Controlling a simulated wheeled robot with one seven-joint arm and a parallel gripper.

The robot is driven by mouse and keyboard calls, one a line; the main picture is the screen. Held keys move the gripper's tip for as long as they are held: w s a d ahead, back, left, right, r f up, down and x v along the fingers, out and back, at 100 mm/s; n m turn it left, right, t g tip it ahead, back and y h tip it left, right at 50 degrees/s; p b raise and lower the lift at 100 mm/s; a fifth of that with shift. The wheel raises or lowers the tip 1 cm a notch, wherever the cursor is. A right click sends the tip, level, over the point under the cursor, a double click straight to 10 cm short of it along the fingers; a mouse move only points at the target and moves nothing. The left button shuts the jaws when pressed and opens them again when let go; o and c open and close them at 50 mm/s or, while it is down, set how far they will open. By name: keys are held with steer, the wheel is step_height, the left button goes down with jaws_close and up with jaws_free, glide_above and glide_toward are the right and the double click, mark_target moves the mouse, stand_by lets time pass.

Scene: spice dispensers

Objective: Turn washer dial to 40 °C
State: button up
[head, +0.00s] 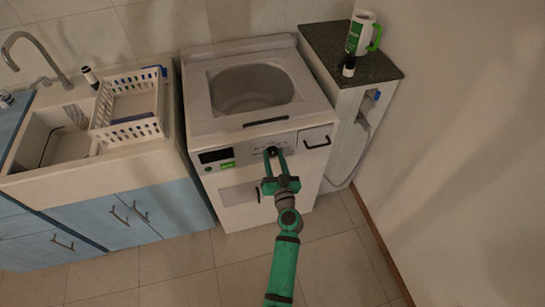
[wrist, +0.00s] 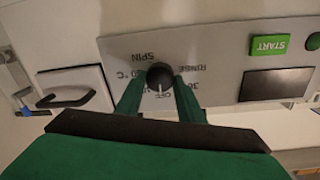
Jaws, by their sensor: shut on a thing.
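The washer (head: 228,130) is a white machine with a round open top, standing against the wall. Its dial (wrist: 160,76) is a round black knob with a pale pointer line, on a grey panel (wrist: 215,50) that looks upside down in the wrist view. The pointer is directed at the "OFF" mark. "SPIN", "RINSE", a "30" and a partly hidden "°C" mark show around it. My green gripper (wrist: 160,88) has a finger on each side of the dial and is shut on it. In the head view my gripper (head: 273,156) reaches the washer's front panel. Some marks are hidden behind the fingers.
A green START button (wrist: 270,45) and a dark display (wrist: 276,84) sit beside the dial. A drawer with a black handle (head: 317,142) is on the panel's other side. A sink cabinet (head: 130,215) stands left, a narrow counter (head: 345,50) right.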

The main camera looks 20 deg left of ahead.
steer(key=shift+s+a, duration=0.1)
steer(key=shift+a, duration=0.15)
steer(key=m, duration=0.6)
steer(key=shift+d, duration=0.35)
steer(key=shift+d+m, duration=0.15)
steer(key=shift+m, duration=0.85)
steer(key=shift+m+g, duration=0.3)
steer(key=shift+m, duration=0.2)
steer(key=o, duration=1.1)
steer(key=shift+c, duration=0.2)
